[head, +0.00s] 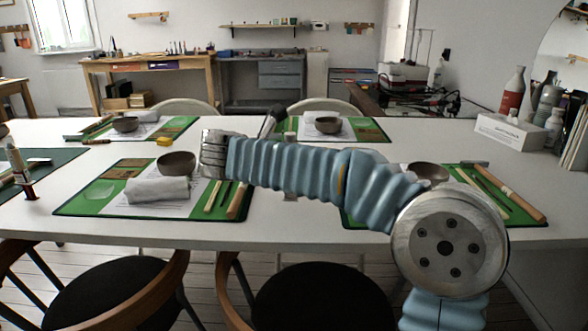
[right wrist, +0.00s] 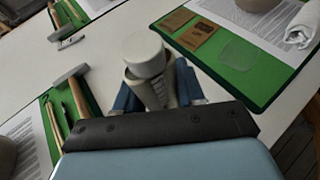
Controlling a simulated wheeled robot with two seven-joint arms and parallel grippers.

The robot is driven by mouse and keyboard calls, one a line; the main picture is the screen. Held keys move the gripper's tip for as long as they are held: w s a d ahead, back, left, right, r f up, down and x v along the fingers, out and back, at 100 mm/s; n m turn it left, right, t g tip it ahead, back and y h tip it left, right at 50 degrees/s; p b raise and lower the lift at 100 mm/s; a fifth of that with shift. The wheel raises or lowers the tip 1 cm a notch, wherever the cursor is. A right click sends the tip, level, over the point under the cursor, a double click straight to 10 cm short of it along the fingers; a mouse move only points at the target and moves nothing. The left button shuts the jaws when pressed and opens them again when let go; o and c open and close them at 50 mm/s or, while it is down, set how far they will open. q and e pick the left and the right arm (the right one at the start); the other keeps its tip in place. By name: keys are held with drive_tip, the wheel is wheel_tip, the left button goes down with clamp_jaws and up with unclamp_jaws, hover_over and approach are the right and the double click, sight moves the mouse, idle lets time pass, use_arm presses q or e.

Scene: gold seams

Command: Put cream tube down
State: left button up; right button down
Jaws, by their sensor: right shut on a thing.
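The cream tube (right wrist: 148,88) is in the right wrist view, with a round white cap and a pale, cream-grey body. My right gripper (right wrist: 159,92) is shut on it, with a blue finger on each side. The tube is over the bare white table between two green mats. I cannot tell whether its lower end touches the table. In the head view my right arm crosses the table toward the left. It hides most of the gripper and the tube there. My left gripper is not in view.
The white table (head: 270,232) carries several green mats, including the front left mat (head: 75,203), with tools, papers and bowls. A rolled grey towel (head: 160,190) lies on it. A hammer (right wrist: 68,75) lies left of the tube. Chairs stand at the front edge.

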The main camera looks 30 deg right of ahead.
drive_tip(key=shift+f, duration=0.5)
drive_tip(key=shift+f, duration=0.6)
drive_tip(key=c, duration=0.7)
unclamp_jaws()
